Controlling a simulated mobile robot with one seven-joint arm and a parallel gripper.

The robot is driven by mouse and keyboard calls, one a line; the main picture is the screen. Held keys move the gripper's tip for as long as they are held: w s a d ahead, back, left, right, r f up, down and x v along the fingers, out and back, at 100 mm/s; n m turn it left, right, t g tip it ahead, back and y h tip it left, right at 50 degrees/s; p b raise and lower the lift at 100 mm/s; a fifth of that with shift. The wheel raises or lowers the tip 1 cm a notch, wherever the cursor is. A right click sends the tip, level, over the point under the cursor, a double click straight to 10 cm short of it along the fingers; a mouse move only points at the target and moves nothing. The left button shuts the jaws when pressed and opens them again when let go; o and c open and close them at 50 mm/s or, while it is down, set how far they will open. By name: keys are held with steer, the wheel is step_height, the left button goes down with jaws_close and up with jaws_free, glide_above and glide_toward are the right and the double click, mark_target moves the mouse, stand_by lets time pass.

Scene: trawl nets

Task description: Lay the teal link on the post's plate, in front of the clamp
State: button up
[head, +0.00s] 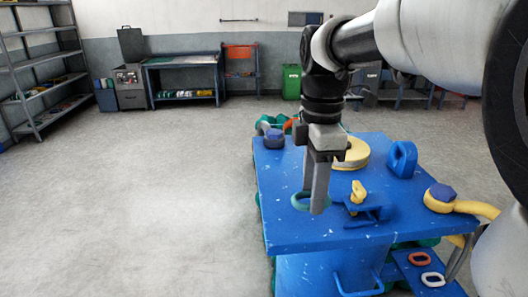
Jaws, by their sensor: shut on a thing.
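The teal link (298,203) is a ring-like piece at the left part of the blue plate (300,236). My gripper (319,208) points straight down and is shut on the link's right side, with its fingers hiding part of it. I cannot tell whether the link touches the plate or hangs just above it. The clamp (371,213) is blue with a yellow handle (358,190) and stands on the plate just right of my fingers.
A yellow round piece (352,154), a blue eye-shaped piece (402,158) and a yellow piece with a blue knob (440,197) stand on the plate. A red link (420,259) and a white link (433,279) lie lower right. The plate's front left is bare.

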mark_target(310, 217)
steer(key=shift+f, duration=1.8)
steer(key=shift+f, duration=0.1)
steer(key=o, duration=1.2)
steer(key=shift+f, duration=0.1)
